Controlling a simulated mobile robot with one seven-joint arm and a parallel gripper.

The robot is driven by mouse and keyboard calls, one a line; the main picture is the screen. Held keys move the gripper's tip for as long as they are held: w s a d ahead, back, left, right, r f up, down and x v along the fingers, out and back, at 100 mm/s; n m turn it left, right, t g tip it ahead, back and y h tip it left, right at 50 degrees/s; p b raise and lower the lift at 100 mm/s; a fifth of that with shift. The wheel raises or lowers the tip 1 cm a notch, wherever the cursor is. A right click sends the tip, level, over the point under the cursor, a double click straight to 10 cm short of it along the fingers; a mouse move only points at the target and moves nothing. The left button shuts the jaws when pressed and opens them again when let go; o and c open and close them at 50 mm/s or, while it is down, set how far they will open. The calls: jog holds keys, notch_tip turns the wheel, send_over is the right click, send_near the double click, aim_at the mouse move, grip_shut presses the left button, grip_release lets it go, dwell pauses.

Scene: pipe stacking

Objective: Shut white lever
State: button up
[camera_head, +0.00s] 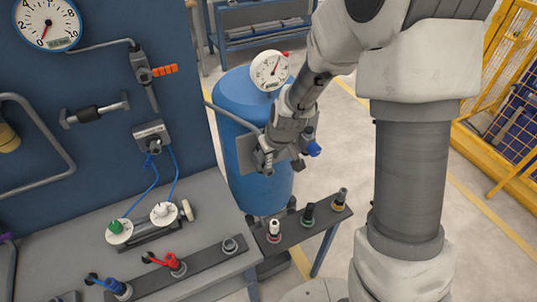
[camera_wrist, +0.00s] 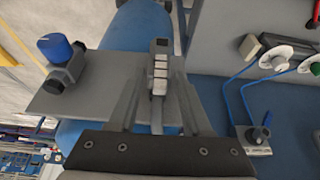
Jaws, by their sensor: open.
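A white lever (camera_wrist: 160,72) with a ribbed, pale grey-white handle shows in the middle of the wrist view, in front of a grey plate (camera_wrist: 98,92). My gripper (camera_wrist: 158,88) is open, with one finger on each side of the lever. I cannot tell whether either finger touches it. In the head view, my gripper (camera_head: 277,139) is at the plate beside the blue tank (camera_head: 242,100), and it largely hides the lever there.
A blue knob (camera_wrist: 54,47) on a valve sits left of the lever in the wrist view. A gauge (camera_head: 269,70) stands above the tank. A bench (camera_head: 205,199) at left holds green and white knobs. A narrow shelf (camera_head: 292,235) with small fittings lies below my gripper.

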jog(key=shift+w+f, duration=0.15)
jog(key=shift+f, duration=0.3)
grip_shut()
jog(key=shift+a, duration=0.1)
dwell(1.1)
